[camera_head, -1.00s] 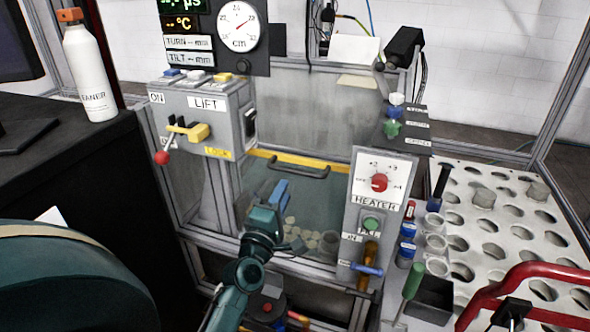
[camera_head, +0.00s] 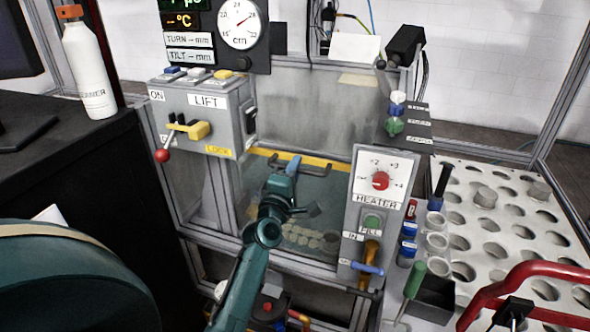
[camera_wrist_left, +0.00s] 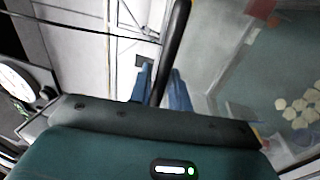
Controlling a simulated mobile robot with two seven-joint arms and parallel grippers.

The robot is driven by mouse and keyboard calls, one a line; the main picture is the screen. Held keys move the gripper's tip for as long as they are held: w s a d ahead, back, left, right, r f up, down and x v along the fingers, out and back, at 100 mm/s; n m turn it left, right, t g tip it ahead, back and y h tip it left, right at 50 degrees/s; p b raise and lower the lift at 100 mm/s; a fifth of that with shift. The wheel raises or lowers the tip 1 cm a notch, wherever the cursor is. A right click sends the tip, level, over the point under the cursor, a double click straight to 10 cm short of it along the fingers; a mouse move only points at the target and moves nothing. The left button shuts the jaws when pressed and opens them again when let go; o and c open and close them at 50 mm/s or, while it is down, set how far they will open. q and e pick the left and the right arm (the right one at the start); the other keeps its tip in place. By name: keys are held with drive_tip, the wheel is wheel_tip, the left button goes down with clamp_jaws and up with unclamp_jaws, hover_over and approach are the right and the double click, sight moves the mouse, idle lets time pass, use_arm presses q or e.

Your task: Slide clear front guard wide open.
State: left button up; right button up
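The clear front guard (camera_head: 338,200) is a see-through panel with a yellow strip along its top and a dark bar handle (camera_head: 318,173) below the strip. It stands between the LIFT box and the HEATER panel. My left gripper (camera_head: 292,166) is at the left part of the handle. In the left wrist view the dark handle (camera_wrist_left: 178,35) runs between the two blue fingers (camera_wrist_left: 161,88). The fingers look apart, with a gap beside the bar. Whether they touch it is unclear. My right gripper is not in view.
The LIFT box (camera_head: 203,112) with its yellow LOCK lever (camera_head: 198,130) is left of the guard. The HEATER panel (camera_head: 377,210) with a red knob is close on the right. Several pale discs (camera_head: 305,237) lie behind the guard. A perforated white table (camera_head: 510,225) is farther right.

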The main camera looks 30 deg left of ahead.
use_arm(q)
clamp_jaws()
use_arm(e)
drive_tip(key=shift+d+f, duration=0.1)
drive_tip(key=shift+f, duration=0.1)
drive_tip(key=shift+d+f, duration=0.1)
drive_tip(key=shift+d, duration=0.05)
